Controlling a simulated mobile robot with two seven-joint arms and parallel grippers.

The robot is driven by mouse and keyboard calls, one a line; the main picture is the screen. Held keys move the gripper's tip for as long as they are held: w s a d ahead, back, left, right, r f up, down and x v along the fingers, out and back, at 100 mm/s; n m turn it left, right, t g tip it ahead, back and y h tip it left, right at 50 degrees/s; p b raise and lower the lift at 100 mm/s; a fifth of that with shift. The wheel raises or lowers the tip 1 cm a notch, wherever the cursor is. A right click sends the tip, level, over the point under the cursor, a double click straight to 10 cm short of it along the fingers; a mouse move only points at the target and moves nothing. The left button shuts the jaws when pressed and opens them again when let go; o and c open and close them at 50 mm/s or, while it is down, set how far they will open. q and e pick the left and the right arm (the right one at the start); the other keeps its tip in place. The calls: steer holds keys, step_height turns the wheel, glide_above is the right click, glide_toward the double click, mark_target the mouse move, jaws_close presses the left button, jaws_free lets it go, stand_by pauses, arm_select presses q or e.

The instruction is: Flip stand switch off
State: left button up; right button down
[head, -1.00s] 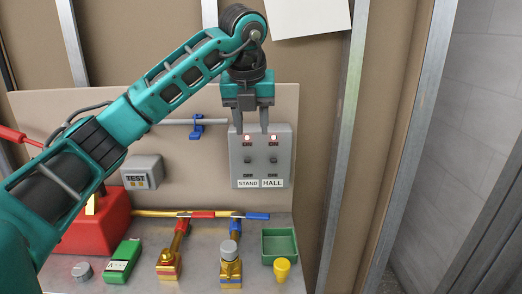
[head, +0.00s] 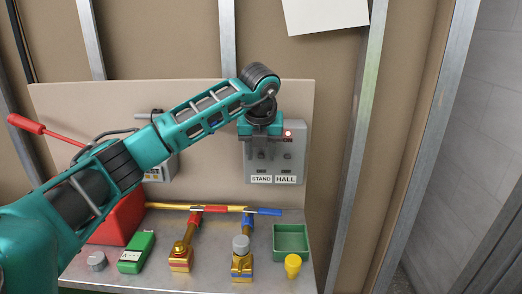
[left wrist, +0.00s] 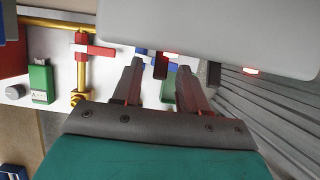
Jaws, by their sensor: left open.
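The grey switch box (head: 298,160) is on the beige board, with a STAND label (head: 261,179) at its lower left and a HALL label (head: 286,179) at its lower right. The HALL lamp (head: 288,133) glows red; the STAND lamp is hidden behind my gripper in the head view. The small dark STAND switch (head: 261,155) shows between the fingers of my left gripper (head: 262,157), which is open and points down at the box front. Contact cannot be told. In the left wrist view, the open fingers (left wrist: 158,68) are beside the box (left wrist: 210,35). My right gripper is out of view.
Below is a metal bench with a green tray (head: 291,254), a yellow cup (head: 293,265), brass valves (head: 242,265), a green device (head: 137,252) and a red box (head: 119,218). A yellow pipe (head: 170,206) runs along the back.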

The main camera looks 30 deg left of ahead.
arm_select(q)
steer(key=shift+f, duration=0.1)
steer(key=shift+c, duration=0.4)
jaws_close()
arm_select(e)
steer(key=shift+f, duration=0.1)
